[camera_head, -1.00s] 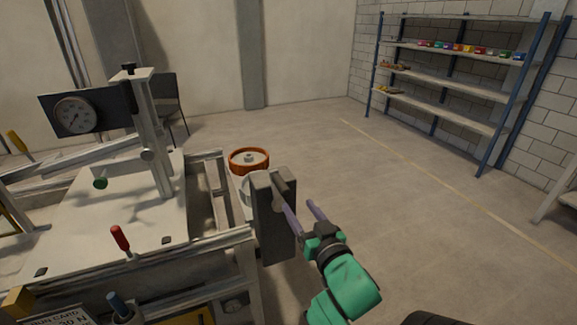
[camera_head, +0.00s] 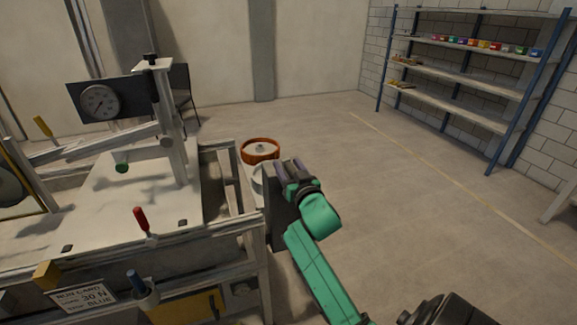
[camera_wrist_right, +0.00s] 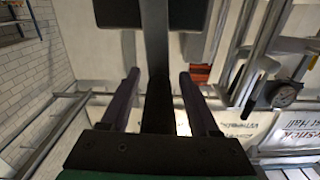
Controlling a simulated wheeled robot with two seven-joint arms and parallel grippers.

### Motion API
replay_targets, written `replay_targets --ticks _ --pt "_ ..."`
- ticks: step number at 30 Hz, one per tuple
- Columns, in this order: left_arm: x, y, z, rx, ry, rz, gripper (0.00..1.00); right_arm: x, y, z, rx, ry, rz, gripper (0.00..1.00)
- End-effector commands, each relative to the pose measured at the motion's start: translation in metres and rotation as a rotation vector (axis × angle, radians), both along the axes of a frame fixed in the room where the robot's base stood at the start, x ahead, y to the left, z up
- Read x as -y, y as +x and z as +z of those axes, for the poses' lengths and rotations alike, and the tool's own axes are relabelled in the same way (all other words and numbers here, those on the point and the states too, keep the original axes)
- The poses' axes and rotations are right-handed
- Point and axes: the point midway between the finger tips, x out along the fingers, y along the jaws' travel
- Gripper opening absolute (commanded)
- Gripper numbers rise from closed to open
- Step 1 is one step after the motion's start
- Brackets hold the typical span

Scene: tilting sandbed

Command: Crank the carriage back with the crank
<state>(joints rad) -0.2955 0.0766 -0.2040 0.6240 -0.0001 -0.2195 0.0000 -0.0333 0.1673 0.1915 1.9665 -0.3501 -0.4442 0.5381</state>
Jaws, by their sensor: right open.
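My right gripper (camera_head: 292,168) is at the upper part of a dark grey block (camera_head: 281,222) at the table's right end. Its forearm hides part of this block. In the right wrist view the gripper (camera_wrist_right: 158,78) is open, and a dark upright bar (camera_wrist_right: 155,45) runs between its two purple fingers, with a gap on each side. I cannot tell whether this bar is the crank's handle. On the table, a pale upright post (camera_head: 170,125) stands with a dial plate (camera_head: 100,101); which part is the carriage is unclear. My left gripper is out of view.
An orange-rimmed round drum (camera_head: 260,150) lies behind the block. A red-handled tool (camera_head: 143,220), a blue-handled one (camera_head: 136,283) and a run card (camera_head: 83,298) are at the table's front. Shelves (camera_head: 460,85) stand far right. The floor between is clear.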

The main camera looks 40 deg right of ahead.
Motion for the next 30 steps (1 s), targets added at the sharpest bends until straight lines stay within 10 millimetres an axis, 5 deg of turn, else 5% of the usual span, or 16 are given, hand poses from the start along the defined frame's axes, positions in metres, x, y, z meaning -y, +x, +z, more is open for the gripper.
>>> replay_targets --ticks 2,6,7,30 --pt "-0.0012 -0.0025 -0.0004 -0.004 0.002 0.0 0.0 0.0 -0.0002 -0.0002 0.0 0.0 0.0 0.58" --pt "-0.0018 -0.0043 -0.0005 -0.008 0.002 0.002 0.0 -0.0001 -0.0004 -0.0003 0.0 0.0 0.0 0.05" --pt "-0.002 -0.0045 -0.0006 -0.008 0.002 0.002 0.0 0.0 -0.0005 -0.0003 0.0 0.0 0.0 0.0" --pt "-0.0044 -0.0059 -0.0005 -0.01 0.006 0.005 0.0 -0.0003 -0.0007 -0.0005 0.0 0.003 0.0 0.0"
